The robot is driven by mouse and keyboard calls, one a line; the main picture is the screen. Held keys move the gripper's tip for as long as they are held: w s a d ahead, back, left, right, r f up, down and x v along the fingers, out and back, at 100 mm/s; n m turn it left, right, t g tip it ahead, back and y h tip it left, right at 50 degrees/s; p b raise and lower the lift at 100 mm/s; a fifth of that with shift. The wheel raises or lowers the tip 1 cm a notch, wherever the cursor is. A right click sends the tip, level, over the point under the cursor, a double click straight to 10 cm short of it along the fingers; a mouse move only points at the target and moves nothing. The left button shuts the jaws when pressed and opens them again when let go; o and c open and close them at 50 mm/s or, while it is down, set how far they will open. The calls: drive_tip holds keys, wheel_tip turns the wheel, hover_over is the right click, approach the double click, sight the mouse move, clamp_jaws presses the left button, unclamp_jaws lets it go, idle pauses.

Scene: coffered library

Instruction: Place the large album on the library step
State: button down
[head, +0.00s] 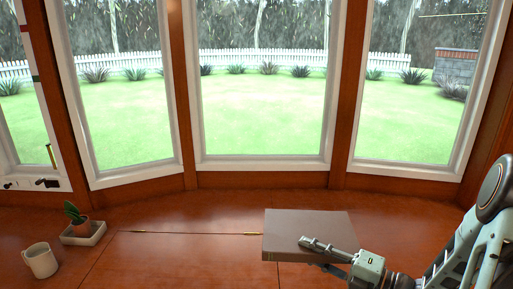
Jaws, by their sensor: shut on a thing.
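The large album (290,226) is a flat brownish-grey book-like block in the head view, at the lower middle right. It appears level over the wooden surface; whether it rests there or hangs just above it I cannot tell. My gripper (312,250) reaches in from the right and is shut on the album's near right part, one finger over its top. The lower finger is partly hidden. I cannot make out a library step in this view.
A white mug (40,260) and a small potted plant (77,220) in a pale tray (84,234) stand at the left. The wooden surface (180,255) between them and the album is clear, with brass hinges along a seam. Windows (262,90) rise behind.

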wheel_tip(320, 180, up, 2)
drive_tip(key=shift+w+a+r+p, duration=0.1)
drive_tip(key=shift+r+p, duration=0.1)
drive_tip(key=shift+p, duration=1.05)
wheel_tip(320, 180, up, 20)
drive_tip(key=p, duration=2.6)
drive_tip(key=shift+f, duration=0.15)
drive_tip(key=shift+a, duration=0.1)
drive_tip(key=shift+m+t+h, duration=2.5)
drive_tip(key=shift+t+h, duration=0.1)
drive_tip(key=shift+h, duration=0.3)
drive_tip(key=shift+d, duration=0.2)
